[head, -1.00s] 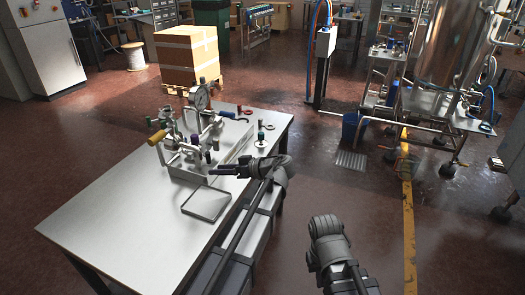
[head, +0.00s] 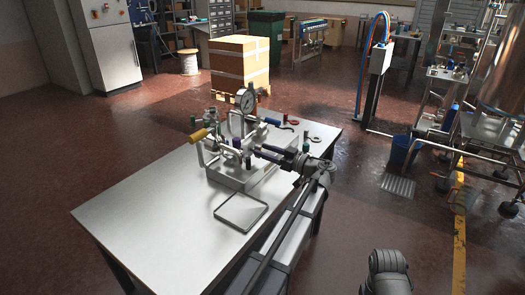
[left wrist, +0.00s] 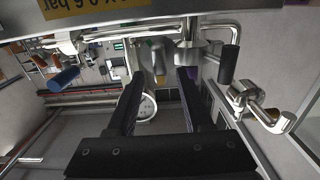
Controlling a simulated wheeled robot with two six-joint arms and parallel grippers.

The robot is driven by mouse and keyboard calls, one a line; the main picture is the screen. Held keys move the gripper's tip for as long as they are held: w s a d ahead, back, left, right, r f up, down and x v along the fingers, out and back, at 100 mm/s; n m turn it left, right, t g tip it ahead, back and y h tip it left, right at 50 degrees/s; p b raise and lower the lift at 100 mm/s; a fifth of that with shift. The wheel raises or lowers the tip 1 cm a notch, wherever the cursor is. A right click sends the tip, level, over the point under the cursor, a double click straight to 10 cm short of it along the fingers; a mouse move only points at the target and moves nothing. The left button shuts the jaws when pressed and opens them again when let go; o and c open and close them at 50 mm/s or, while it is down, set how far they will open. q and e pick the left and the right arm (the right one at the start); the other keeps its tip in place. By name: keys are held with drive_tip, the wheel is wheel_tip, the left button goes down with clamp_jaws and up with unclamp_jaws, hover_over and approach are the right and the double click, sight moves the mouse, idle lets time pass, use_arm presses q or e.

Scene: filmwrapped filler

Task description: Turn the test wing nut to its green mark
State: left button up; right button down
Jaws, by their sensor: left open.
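The test rig, a metal block with pipes and valves (head: 228,180), stands on the steel table (head: 140,215). A round pressure gauge (head: 246,100) rises from it, and a yellow-handled lever (head: 198,135) is on its left. My left gripper (head: 260,152) reaches in from the right side of the rig, its fingers pointing left. In the left wrist view its two dark fingers (left wrist: 159,82) are apart, with a small yellowish-grey part (left wrist: 158,62) beyond the gap between their tips. I cannot tell whether this is the wing nut. I cannot make out the green mark.
An empty shallow tray (head: 240,212) lies in front of the rig. Small parts, including a red ring (head: 291,124), lie behind it. In the left wrist view a blue cylinder (left wrist: 64,80) and a bent pipe with a black grip (left wrist: 228,66) flank the fingers. The table's left side is clear.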

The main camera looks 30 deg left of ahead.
use_arm(q)
drive_tip(key=shift+a, duration=0.75)
drive_tip(key=shift+c, duration=0.3)
clamp_jaws()
